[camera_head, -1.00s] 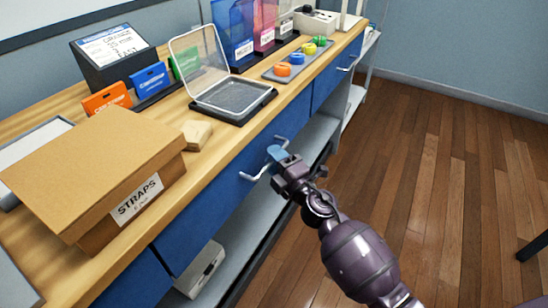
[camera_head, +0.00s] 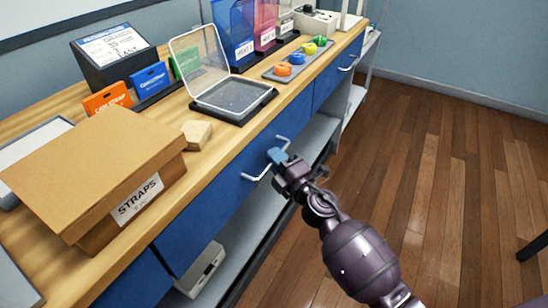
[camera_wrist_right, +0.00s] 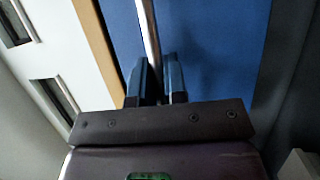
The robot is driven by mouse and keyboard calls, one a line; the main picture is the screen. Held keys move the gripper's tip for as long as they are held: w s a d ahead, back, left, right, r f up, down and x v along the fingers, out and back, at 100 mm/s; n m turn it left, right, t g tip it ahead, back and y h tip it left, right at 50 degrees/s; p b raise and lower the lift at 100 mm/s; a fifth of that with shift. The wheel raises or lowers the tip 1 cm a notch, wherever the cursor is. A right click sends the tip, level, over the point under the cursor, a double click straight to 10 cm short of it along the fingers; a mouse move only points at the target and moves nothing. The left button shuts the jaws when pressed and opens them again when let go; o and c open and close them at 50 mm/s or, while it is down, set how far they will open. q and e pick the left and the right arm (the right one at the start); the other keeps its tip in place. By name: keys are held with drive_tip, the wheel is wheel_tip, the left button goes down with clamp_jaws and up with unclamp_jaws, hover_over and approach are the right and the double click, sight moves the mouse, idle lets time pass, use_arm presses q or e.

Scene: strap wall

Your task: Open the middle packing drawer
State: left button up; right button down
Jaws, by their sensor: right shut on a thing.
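The middle packing drawer has a blue front (camera_head: 222,200) under the wooden worktop and looks closed, flush with the fronts beside it. Its pale bar handle (camera_head: 254,177) sticks out from the front. My right gripper (camera_head: 278,156) is at the middle of this handle, with its blue fingertips shut on the bar. In the right wrist view, the handle (camera_wrist_right: 148,32) runs down between the two blue fingers (camera_wrist_right: 159,82), against the blue drawer front (camera_wrist_right: 215,45). The fingertips hide part of the bar. My left gripper is not in view.
A cardboard STRAPS box (camera_head: 95,165), a wooden block (camera_head: 197,134) and an open clear-lidded case (camera_head: 235,97) stand on the worktop (camera_head: 225,142). A grey lower shelf (camera_head: 262,225) runs below the drawers.

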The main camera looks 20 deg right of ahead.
drive_tip(key=s+d, duration=0.9)
drive_tip(key=s, duration=0.3)
drive_tip(key=s+d+p, duration=0.1)
drive_tip(key=s+d, duration=0.8)
drive_tip(key=s, duration=0.2)
drive_tip(key=shift+s+d, duration=0.3)
drive_tip(key=shift+s, duration=0.1)
drive_tip(key=c, duration=1.2)
unclamp_jaws()
drive_tip(key=p+v, duration=0.1)
drive_tip(key=v, duration=0.9)
drive_tip(key=shift+s+d, duration=0.1)
drive_tip(key=shift+s, duration=0.25)
